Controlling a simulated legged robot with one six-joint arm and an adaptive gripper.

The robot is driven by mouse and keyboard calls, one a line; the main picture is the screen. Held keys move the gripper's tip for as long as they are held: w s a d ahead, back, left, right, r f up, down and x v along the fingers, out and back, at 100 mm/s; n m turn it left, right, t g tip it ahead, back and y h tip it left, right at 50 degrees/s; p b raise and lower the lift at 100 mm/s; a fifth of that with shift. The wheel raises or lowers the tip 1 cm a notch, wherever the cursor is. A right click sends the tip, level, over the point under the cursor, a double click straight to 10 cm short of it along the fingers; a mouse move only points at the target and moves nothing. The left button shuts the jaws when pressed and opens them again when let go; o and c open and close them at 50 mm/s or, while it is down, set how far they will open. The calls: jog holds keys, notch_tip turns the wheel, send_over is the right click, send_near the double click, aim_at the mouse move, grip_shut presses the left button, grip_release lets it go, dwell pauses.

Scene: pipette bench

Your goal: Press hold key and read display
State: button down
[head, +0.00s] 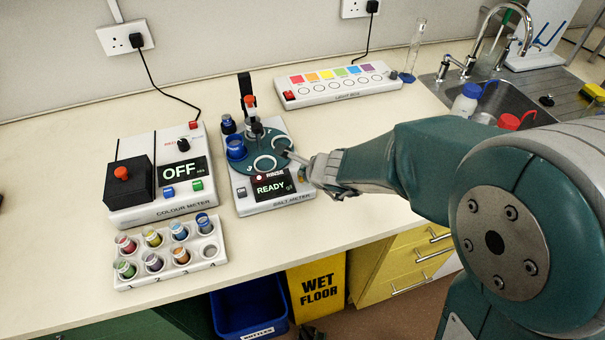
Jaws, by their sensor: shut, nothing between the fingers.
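The salt meter (262,207) stands on the bench left of my arm. Its dark display (271,186) reads READY, with small characters after it that I cannot make out clearly; the word RINSE shows above. A small key (241,192) sits left of the display; I cannot read its label. No key legibly marked hold shows, and the panel right of the display is partly covered by my gripper. My gripper (284,153) is shut and empty, its tip over the right side of the meter's round teal turntable (261,142). I cannot tell if it touches.
The colour meter (158,205), display OFF, stands at left, behind a vial rack (197,258). A blue-capped vial (236,147) and an upright post (246,88) rise from the salt meter. A light box (335,90) lies behind, near a glass cylinder (413,52) and the sink (520,97).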

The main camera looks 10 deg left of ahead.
jog(key=shift+r, duration=0.9)
jog(key=shift+r, duration=3)
